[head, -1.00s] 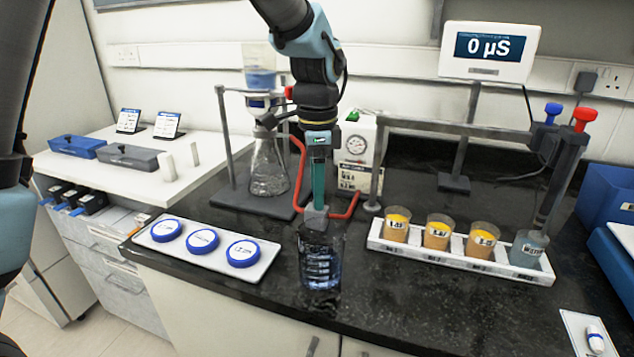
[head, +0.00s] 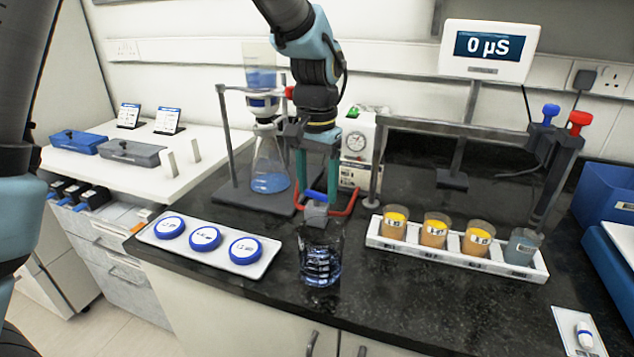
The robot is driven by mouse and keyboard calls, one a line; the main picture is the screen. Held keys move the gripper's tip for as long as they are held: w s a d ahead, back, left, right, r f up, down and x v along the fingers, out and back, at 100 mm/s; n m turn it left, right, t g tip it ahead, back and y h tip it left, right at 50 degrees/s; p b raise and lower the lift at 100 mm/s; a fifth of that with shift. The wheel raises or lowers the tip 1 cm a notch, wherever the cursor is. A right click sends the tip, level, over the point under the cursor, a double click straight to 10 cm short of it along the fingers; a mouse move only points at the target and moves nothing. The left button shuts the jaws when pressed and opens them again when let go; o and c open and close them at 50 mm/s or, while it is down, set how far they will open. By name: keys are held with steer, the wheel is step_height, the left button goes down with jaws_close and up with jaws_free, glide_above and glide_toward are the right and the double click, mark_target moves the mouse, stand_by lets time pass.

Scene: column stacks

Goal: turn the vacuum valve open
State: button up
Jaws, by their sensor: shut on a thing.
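The vacuum valve shows as a grey body (head: 315,213) with a blue handle (head: 317,196), low over the black bench, with red tubing (head: 351,200) beside it. My gripper (head: 316,200) points down from above, with one teal finger on each side of the handle, shut on it. The handle lies roughly left to right across the picture. Behind to the left, a glass flask (head: 269,165) holds blue liquid at its bottom, under a funnel (head: 260,78) with blue liquid. The vacuum pump (head: 357,138) with a round gauge stands behind my gripper, partly hidden.
A glass beaker (head: 320,268) stands just in front of the valve. A tray with blue-lidded dishes (head: 205,238) lies to the left. A meter (head: 488,50) reads 0 µS.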

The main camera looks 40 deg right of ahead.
mark_target(317, 193)
steer(key=shift+n, duration=1.1)
steer(key=o, duration=1.4)
step_height(317, 193, up, 11)
steer(key=shift+f+b, duration=0.1)
steer(key=shift+b, duration=0.7)
